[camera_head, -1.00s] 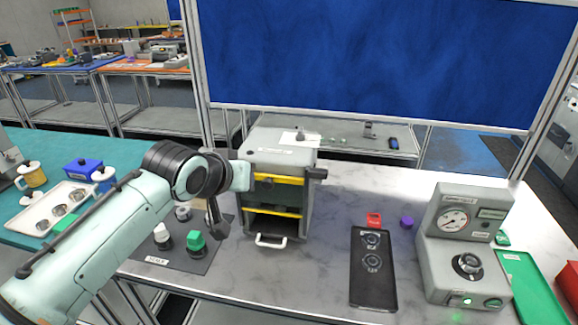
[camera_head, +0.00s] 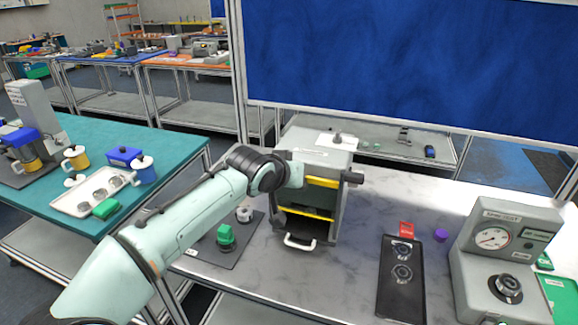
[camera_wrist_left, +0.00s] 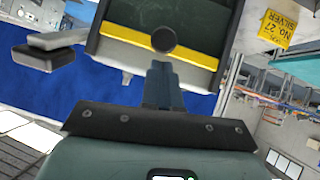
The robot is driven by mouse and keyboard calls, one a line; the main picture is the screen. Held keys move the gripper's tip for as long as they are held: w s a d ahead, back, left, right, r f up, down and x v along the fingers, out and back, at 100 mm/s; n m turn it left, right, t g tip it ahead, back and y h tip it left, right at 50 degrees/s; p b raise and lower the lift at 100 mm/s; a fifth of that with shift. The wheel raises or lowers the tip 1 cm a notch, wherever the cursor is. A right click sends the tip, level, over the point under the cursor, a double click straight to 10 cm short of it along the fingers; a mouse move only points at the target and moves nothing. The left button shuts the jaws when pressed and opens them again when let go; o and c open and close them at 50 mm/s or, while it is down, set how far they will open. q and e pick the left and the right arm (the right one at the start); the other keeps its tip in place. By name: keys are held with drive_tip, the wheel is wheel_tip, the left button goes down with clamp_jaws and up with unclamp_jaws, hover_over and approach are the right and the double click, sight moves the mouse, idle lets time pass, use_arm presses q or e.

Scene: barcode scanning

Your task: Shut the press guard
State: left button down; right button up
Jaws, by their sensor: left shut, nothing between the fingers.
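The press (camera_head: 338,215) is a grey box on the marble-look bench. Its guard (camera_head: 320,198) is a dark green window between two yellow bars, raised, with a dark opening (camera_head: 308,230) below it. In the left wrist view the guard's lower yellow bar (camera_wrist_left: 205,48) carries a round black knob (camera_wrist_left: 163,39). My left gripper (camera_wrist_left: 163,72) is shut and empty, its fingertips close below the knob; I cannot tell whether they touch. In the head view my left wrist is in front of the press's upper left side and largely hides the gripper. My right gripper is not in view.
A white handle (camera_head: 299,243) sticks out at the press's front foot. A dark mat with a green-topped button (camera_head: 226,235) lies left, under my arm. A black tray (camera_head: 388,290) and a gauge box (camera_head: 520,250) stand right. Bare bench lies between press and tray.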

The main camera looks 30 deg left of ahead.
use_arm(q)
drive_tip(key=shift+w+f, duration=0.1)
drive_tip(key=shift+f, duration=0.4)
drive_tip(key=b, duration=0.7)
approach(302, 197)
wheel_tip(302, 197, down, 4)
drive_tip(key=w, duration=0.3)
drive_tip(key=shift+f, duration=0.15)
